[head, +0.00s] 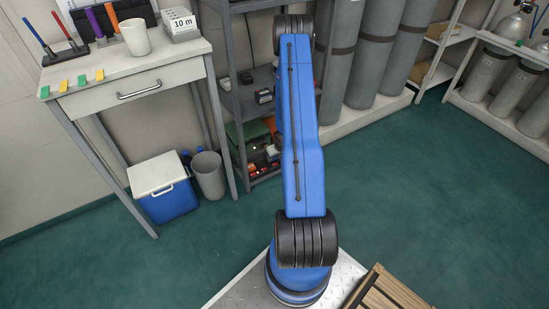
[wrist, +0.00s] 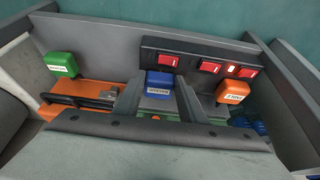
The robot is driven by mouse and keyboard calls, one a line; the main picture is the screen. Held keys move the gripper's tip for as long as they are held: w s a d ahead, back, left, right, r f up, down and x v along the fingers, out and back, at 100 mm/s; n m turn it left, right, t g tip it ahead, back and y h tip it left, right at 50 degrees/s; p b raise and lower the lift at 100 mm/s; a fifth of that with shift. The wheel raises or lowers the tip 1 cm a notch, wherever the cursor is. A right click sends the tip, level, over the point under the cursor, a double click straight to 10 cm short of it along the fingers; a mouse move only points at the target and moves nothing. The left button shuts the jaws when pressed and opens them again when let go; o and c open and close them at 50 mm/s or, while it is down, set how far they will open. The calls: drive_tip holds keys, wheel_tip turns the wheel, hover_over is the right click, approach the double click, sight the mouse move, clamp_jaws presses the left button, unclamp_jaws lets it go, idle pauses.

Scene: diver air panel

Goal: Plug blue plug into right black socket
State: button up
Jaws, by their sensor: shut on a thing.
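In the wrist view, my gripper (wrist: 160,104) is shut on the blue plug (wrist: 160,84), which has a white label and sits between the two grey fingers. Behind it is a black socket strip (wrist: 190,56) with several red switches: one (wrist: 160,57) behind the blue plug and two further right. The strip's socket openings cannot be made out. A green plug (wrist: 61,63) is at the left and an orange plug (wrist: 233,93) at the right. Whether the blue plug touches a socket cannot be told. In the head view my arm covers the work area and the gripper is hidden.
An orange case (wrist: 85,90) with a dark handle is left of the fingers. Grey side walls (wrist: 292,85) flank the space. In the head view are a grey shelf (head: 240,95), a bench (head: 130,70), a blue cooler (head: 165,203), a bin (head: 208,178) and tall cylinders (head: 375,55).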

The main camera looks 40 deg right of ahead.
drive_tip(key=shift+f, duration=0.4)
idle(0.8)
drive_tip(key=o, duration=1.3)
drive_tip(key=shift+c, duration=0.2)
drive_tip(key=shift+r, duration=0.1)
drive_tip(key=v, duration=1.7)
drive_tip(key=shift+s+a, duration=0.1)
